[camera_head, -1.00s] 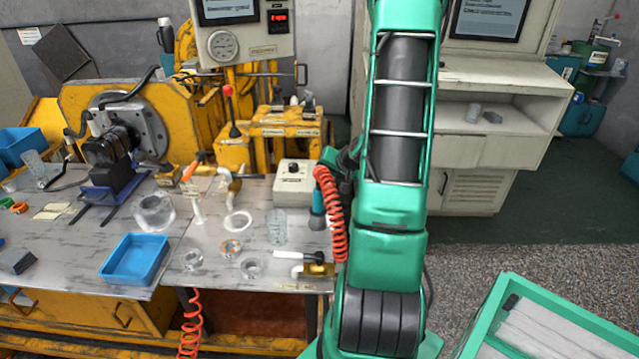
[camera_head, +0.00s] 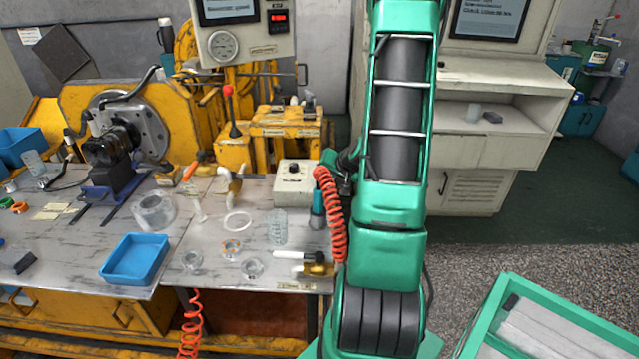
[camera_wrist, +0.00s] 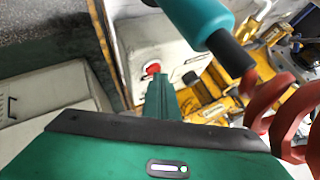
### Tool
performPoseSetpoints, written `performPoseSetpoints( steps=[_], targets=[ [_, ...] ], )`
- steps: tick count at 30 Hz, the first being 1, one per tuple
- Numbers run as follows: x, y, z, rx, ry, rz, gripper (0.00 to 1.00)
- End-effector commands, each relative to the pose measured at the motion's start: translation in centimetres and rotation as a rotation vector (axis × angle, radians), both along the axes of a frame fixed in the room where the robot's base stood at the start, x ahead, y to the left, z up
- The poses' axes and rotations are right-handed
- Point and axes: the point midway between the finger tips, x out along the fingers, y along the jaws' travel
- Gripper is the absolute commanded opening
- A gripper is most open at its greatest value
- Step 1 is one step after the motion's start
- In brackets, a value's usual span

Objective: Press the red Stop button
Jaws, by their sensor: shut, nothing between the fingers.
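The red button (camera_wrist: 153,69) shows in the wrist view on the pale face of a box (camera_wrist: 150,40). My gripper (camera_wrist: 158,82) is shut and empty, and its tip appears just below the button in the picture. The tip overlaps the button's lower edge in view; I cannot tell whether they touch. In the head view, a white control box (camera_head: 293,192) with a dark knob stands on the bench, left of my green arm. The red button cannot be made out there, and my gripper is hidden behind the arm.
A teal tool (camera_wrist: 198,18) with a black end and a red coiled hose (camera_wrist: 265,105) are close to my gripper's right; the hose (camera_head: 330,215) hangs beside my arm. Clear rings, a blue tray (camera_head: 135,260) and a brass-handled fitting (camera_head: 318,268) lie on the bench.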

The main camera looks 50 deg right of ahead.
Motion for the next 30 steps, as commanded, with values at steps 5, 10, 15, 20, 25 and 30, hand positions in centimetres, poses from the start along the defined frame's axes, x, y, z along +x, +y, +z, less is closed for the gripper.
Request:
performPoseSetpoints(
  steps=[5,10,15,20,25,30],
  targets=[
    [0.0,0.0,0.2,0.0,0.001,0.0,0.0],
    [0.0,0.0,0.9,0.0,0.001,0.001,0.0],
    [0.0,0.0,1.5,0.0,0.001,-0.001,0.0],
    [-0.1,0.0,1.6,0.0,0.001,0.0,0.0],
    [0.0,0.0,1.7,0.001,0.001,0.001,0.0],
    [0.0,0.0,3.0,-0.003,-0.001,0.001,0.0]
  ],
)
